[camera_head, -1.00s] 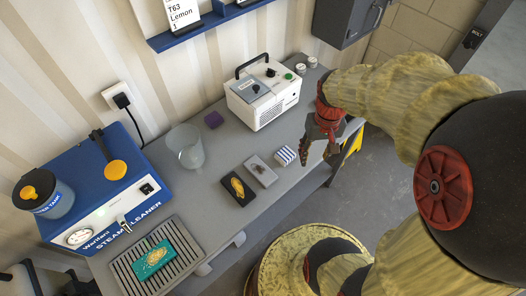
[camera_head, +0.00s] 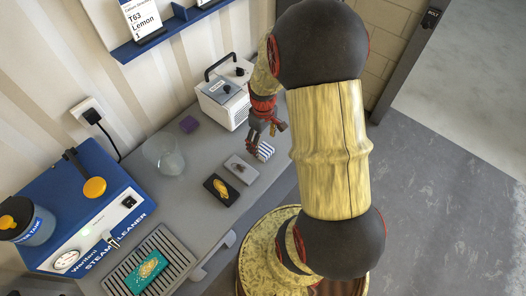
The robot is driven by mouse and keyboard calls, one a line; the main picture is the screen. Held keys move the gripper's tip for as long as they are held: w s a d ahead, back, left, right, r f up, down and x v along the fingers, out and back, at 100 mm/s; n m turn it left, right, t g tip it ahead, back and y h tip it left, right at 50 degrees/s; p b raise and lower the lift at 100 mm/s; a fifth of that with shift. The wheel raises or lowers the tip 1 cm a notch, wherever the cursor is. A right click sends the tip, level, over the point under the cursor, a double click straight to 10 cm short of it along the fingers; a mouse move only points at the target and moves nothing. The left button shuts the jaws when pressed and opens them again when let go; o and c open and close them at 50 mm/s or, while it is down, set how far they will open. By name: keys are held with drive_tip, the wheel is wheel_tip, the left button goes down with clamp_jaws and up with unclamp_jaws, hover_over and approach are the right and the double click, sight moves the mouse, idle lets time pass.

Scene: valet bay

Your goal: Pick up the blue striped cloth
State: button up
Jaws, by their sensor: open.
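The blue striped cloth (camera_head: 265,151) is a small folded white piece with blue stripes, lying on the grey worktop (camera_head: 198,246) near its front edge. My gripper (camera_head: 262,140) points down at the cloth, directly over or just behind it in the picture. It is open, and the fingers hide part of the cloth's upper left side. I cannot tell whether the fingers touch the cloth.
A grey item (camera_head: 241,169) and a black item with a yellow oval (camera_head: 221,190) lie left of the cloth. A white boxy machine (camera_head: 222,100) stands behind. A clear beaker (camera_head: 164,155), purple block (camera_head: 189,124) and blue steam cleaner (camera_head: 85,215) are further left.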

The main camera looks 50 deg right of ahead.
sight(264, 149)
drive_tip(key=f, duration=0.5)
drive_tip(key=shift+d+f+b, duration=0.2)
drive_tip(key=shift+d+b, duration=0.05)
drive_tip(key=shift+b, duration=0.15)
drive_tip(key=c, duration=0.3)
drive_tip(key=c, duration=0.9)
